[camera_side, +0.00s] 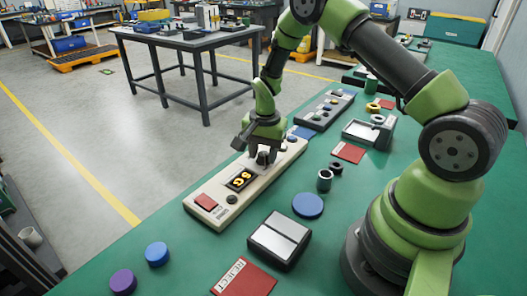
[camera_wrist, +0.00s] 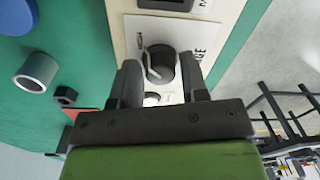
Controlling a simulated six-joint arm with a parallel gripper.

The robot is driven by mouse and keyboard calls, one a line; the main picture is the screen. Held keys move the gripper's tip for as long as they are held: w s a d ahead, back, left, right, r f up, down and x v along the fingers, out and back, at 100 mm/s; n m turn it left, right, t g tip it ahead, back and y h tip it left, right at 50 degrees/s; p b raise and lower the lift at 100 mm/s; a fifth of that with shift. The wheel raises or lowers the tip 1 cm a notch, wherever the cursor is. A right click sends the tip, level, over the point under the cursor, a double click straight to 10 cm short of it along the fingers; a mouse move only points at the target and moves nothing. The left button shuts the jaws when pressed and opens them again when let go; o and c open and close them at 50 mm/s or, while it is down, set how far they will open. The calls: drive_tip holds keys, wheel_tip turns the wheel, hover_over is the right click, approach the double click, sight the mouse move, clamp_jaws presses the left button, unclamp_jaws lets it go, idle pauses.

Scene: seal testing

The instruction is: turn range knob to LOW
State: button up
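The range knob (camera_wrist: 160,65) is a dark round knob on a pale plate of the beige panel (camera_wrist: 120,22). A light pointer line on it points to the upper left in the wrist view, toward a small mark. In the side view my gripper (camera_side: 263,157) is low over the panel (camera_side: 222,192), hiding the knob.
A blue disc (camera_side: 308,205), a grey ring (camera_side: 324,180), a two-plate box (camera_side: 279,241) and a red REJECT mat (camera_side: 244,279) lie nearby on the green bench.

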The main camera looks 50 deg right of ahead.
drive_tip(key=c, duration=0.5)
drive_tip(key=shift+c, duration=0.2)
drive_tip(key=shift+n, duration=0.3)
drive_tip(key=n, duration=1.1)
drive_tip(key=shift+n, duration=0.3)
drive_tip(key=shift+d+n, duration=0.1)
drive_tip(key=shift+n, duration=1.8)
drive_tip(key=o, duration=0.9)
